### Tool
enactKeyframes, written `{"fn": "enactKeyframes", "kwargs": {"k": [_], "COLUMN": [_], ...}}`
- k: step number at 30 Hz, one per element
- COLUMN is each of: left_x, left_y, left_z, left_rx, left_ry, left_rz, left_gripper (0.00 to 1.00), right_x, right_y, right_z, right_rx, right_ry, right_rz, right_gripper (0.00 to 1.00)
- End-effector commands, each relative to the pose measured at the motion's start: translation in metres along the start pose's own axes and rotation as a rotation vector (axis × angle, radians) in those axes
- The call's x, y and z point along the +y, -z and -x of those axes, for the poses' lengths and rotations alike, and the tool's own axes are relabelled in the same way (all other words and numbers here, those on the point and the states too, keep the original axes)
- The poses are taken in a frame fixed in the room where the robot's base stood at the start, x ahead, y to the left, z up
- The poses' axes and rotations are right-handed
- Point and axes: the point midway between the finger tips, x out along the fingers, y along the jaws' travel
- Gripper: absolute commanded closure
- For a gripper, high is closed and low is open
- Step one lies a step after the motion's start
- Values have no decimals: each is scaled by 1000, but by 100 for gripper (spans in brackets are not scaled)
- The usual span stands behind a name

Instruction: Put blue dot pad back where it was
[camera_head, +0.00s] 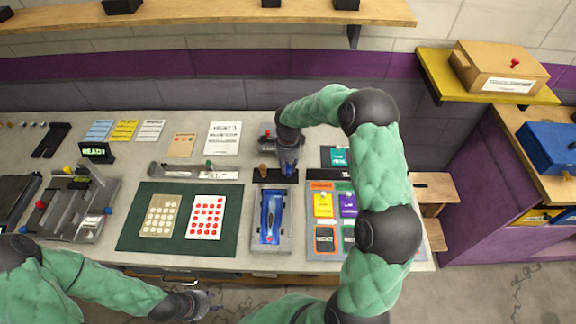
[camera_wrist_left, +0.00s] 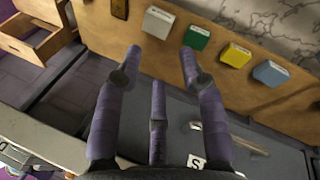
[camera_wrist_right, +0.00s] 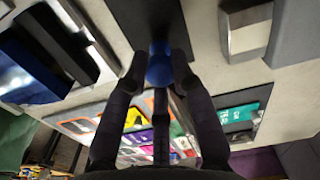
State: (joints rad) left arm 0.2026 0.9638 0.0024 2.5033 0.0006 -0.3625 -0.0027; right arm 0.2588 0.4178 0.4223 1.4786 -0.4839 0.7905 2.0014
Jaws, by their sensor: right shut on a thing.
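The blue dot pad (camera_wrist_right: 160,65) shows in the right wrist view as a rounded blue knob between my right fingertips (camera_wrist_right: 160,78), which are shut on it. In the head view my right gripper (camera_head: 289,170) is over the right part of a dark strip (camera_head: 275,179), with a bit of blue at its fingertips. I cannot tell whether the pad touches the strip. A brown-topped pad (camera_head: 262,169) stands on the strip's left part. My left gripper (camera_head: 205,304) is in front of the bench's front edge. Its fingers (camera_wrist_left: 160,58) are spread and empty in the left wrist view.
A blue car (camera_head: 271,214) lies in a grey tray just in front of the strip. A green mat (camera_head: 133,228) with two dotted cards lies to its left. A board (camera_head: 347,187) with coloured cards lies to the right. My right arm covers part of the bench.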

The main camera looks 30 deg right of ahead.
Motion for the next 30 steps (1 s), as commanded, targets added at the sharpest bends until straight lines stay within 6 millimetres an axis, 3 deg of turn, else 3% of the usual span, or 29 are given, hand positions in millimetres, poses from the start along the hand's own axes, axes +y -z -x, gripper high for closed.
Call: {"fn": "enactKeyframes", "kwargs": {"k": [4, 5, 7, 20, 23, 30], "left_x": [-1, -1, -1, 0, 1, 3], "left_y": [0, 0, 0, 0, 0, 0], "left_z": [-4, -3, -3, 1, 2, 8], "left_rx": [0, 0, 0, 0, 0, 0], "left_ry": [0, 0, 0, 0, 0, 0], "left_rz": [0, 0, 0, 0, 0, 0], "left_gripper": [60, 60, 60, 60, 60, 60], "right_x": [0, 0, 0, 0, -1, -1], "right_y": [0, 0, 0, 0, 0, 0], "right_z": [-4, -4, -3, 1, 13, 61], "right_rx": [0, 0, 0, 0, 0, 0], "right_ry": [0, -1, -1, 0, 3, 4], "right_rz": [0, 0, 0, 0, 0, 0], "right_gripper": [100, 69, 51, 51, 51, 51]}}
